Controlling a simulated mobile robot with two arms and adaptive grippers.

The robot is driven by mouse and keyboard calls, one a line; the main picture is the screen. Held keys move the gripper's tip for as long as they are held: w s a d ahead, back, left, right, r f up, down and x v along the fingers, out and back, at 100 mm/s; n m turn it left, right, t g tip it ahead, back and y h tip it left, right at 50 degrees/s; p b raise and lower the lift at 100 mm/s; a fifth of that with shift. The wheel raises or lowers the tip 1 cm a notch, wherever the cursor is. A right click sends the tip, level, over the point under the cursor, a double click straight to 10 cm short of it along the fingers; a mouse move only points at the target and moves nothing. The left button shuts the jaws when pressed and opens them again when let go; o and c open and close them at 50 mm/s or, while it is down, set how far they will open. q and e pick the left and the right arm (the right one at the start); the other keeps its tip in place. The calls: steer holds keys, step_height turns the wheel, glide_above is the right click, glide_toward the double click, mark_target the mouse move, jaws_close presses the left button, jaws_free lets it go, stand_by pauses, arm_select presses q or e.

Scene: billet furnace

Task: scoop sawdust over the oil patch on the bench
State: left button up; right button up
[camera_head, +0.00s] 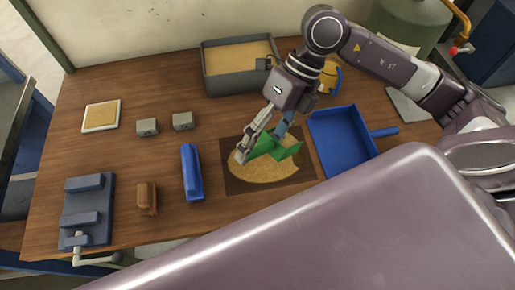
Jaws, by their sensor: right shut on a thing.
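My right gripper (262,146) reaches down over the middle of the bench (110,150), shut on a green scoop (288,152). The scoop is low over a tan sawdust layer (262,176); whether it touches is unclear. The sawdust lies on a dark brown patch (235,187), whose dark corners and edges still show around it. The gripper and scoop hide part of the patch's far side. A grey bin (224,86) of sawdust stands at the back of the bench. My left gripper is not in view.
A blue dustpan (344,140) lies right of the patch. A blue brush-like block (192,173) and brown block (147,198) lie left. A vise (88,208) is at front left, two grey blocks (182,121) and a framed tan tile (101,116) behind. A yellow mug (328,78) stands behind my arm.

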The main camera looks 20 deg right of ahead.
steer(key=shift+w+d+r+y+b, duration=0.2)
steer(key=shift+d+r+y+b, duration=0.2)
steer(key=shift+y, duration=0.2)
steer(key=shift+w+d+r+g+y+b, duration=0.2)
steer(key=shift+d+r+g+y+b, duration=0.3)
steer(key=shift+d+y+b, duration=0.25)
steer(key=shift+w+d+r, duration=0.1)
steer(key=shift+r, duration=0.2)
steer(key=shift+w+a, duration=0.2)
steer(key=shift+a, duration=0.5)
steer(key=shift+w+a, duration=0.15)
steer(key=shift+a, duration=0.5)
steer(key=shift+a, duration=0.2)
steer(key=shift+w+a+p, duration=0.15)
steer(key=shift+a+p, duration=0.1)
steer(key=shift+a, duration=0.3)
steer(key=shift+w+a+p, duration=0.15)
steer(key=shift+a+p, duration=0.05)
steer(key=shift+a, duration=0.35)
steer(key=shift+a, duration=0.2)
